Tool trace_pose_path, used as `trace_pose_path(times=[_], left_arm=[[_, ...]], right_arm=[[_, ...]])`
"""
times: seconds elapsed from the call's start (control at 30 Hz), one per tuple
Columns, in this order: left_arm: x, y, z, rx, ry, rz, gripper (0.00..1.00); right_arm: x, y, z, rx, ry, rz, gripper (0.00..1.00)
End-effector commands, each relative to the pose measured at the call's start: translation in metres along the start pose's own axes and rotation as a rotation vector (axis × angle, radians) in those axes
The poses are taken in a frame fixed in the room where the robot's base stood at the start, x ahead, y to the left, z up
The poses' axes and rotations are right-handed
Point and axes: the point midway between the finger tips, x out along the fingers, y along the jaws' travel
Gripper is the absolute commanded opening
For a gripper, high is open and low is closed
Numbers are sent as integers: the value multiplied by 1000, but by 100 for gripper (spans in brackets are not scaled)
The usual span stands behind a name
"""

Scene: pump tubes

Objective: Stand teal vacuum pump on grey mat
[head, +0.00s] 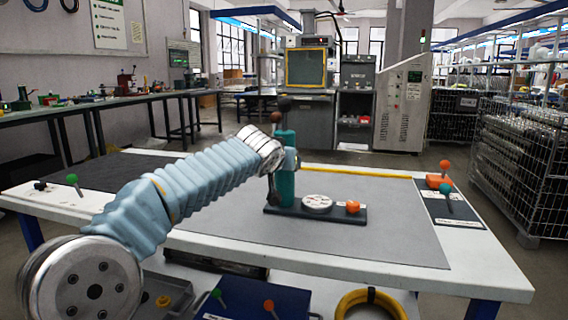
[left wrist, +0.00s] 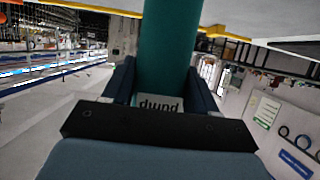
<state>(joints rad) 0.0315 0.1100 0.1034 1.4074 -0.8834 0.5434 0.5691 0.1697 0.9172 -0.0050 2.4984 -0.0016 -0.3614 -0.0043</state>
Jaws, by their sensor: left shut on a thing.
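The teal vacuum pump (head: 285,186) is upright over the grey mat (head: 390,232), near the middle of the table. At its foot is a dark base plate (head: 336,213) with a white round dial and an orange knob. I cannot tell whether the plate touches the mat. My left gripper (head: 286,160) is shut around the teal cylinder's upper part. In the left wrist view the teal cylinder (left wrist: 166,50) stands between both fingers, with a "pump" label below it. The gripper partly hides the cylinder in the head view. My right gripper is not in view.
A dark labelled pad (head: 465,212) at the table's right bears teal-topped and orange-topped sticks. A green-topped stick (head: 73,180) stands at the left. Below the front edge are a blue tray (head: 240,303) and a yellow ring (head: 370,297). The mat's right part is clear.

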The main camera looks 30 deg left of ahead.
Motion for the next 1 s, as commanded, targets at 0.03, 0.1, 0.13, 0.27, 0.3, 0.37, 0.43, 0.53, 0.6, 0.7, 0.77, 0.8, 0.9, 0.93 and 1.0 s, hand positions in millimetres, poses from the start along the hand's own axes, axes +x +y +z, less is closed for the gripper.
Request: trace_pose_path(times=[0.03, 0.1, 0.13, 0.27, 0.3, 0.37, 0.43, 0.53, 0.6, 0.7, 0.77, 0.8, 0.9, 0.93, 1.0], left_arm=[[0, 0, 0, -1, 3, 1, 0], [1, 0, 2, 0, 3, 1, 0], [1, 0, 2, 1, 0, 0, 62], [1, 0, 1, 1, 0, 0, 82], [1, 0, 1, 0, 0, 0, 83], [1, 0, 1, 0, 0, 0, 83], [1, 0, 1, 0, 0, 0, 83], [0, 0, 1, 0, 0, 0, 83], [-1, 0, -2, 0, 0, 0, 83], [-13, 0, -1, 0, 3, 1, 83], [-24, 0, 0, 0, 4, 1, 83], [-34, 0, 0, 0, 4, 0, 83], [-58, 0, -1, 0, 5, 1, 83], [-65, 1, 0, 0, 4, 2, 83], [-81, 0, -1, 0, 3, 1, 83]], right_arm=[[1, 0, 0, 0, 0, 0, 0], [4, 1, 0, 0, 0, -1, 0], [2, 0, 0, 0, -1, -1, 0], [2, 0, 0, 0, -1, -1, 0], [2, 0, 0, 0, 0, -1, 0], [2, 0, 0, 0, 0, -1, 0], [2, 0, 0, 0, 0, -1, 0], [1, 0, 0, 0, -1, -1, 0], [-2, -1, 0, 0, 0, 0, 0], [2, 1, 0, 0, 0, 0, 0], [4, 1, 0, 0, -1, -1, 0], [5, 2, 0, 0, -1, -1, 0], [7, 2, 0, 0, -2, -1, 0], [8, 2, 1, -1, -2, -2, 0], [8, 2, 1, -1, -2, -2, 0]])
